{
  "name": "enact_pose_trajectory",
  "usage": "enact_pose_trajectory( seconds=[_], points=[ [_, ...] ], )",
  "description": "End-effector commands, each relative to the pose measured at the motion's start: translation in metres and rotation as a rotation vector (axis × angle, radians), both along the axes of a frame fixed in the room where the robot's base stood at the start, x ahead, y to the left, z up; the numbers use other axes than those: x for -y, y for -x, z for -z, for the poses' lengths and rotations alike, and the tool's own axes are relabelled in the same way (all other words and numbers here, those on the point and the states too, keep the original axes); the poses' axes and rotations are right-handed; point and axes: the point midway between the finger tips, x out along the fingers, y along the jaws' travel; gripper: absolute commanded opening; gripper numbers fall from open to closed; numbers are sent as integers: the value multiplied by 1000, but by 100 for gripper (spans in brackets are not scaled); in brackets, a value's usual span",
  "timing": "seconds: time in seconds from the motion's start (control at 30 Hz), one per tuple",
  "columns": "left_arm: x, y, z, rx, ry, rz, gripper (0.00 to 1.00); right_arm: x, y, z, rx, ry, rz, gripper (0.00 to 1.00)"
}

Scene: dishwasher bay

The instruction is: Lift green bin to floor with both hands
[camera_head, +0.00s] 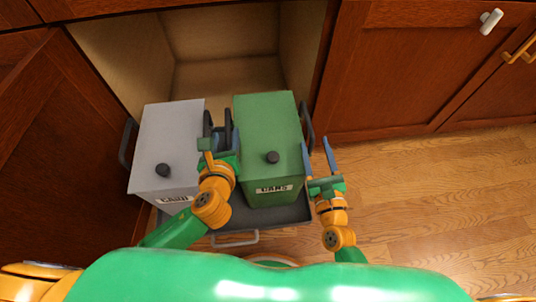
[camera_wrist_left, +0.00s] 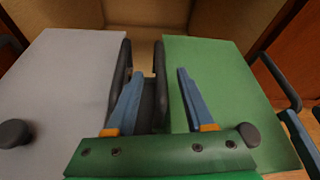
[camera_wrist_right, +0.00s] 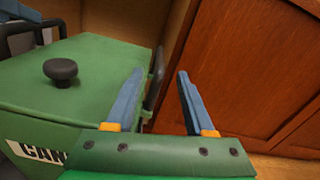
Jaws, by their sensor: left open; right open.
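The green bin (camera_head: 266,130) stands on a dark pull-out tray (camera_head: 235,212) in front of the open cabinet. It has a dark knob on its lid, a label reading "CANS" and a dark handle on each side. My left gripper (camera_head: 221,142) is open at the gap between the two bins; in the left wrist view its fingers (camera_wrist_left: 157,92) reach toward the two dark handles there. My right gripper (camera_head: 318,158) is open beside the bin's right side; in the right wrist view its fingers (camera_wrist_right: 160,90) point toward the right handle (camera_wrist_right: 153,80).
A grey bin (camera_head: 170,135) with a dark knob stands left of the green bin, close beside it. A wooden cabinet door (camera_head: 400,70) closes off the back right. An open door (camera_head: 60,130) is at the left. The wooden floor (camera_head: 430,200) at the right is clear.

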Motion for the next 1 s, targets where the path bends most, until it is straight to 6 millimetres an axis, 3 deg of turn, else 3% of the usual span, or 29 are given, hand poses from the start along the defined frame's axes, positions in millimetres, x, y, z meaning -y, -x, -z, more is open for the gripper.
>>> enact_pose_trajectory(
  seconds=[0.3,0.7,0.73,0.9,0.93,1.0],
  points=[
    [-6,-46,18,1,0,-2,53,-9,-49,-1,2,2,2,53],
    [-7,-56,23,-1,3,-1,53,-12,-59,0,0,1,0,53],
    [-7,-56,23,-1,3,-1,51,-12,-59,0,0,1,0,51],
    [-7,-55,23,-1,2,-1,5,-11,-59,0,0,1,0,5],
    [-7,-55,23,-1,2,-1,0,-11,-59,0,0,1,1,0],
    [-7,-55,23,-1,2,-1,0,-11,-59,0,1,2,1,0]
  ],
)
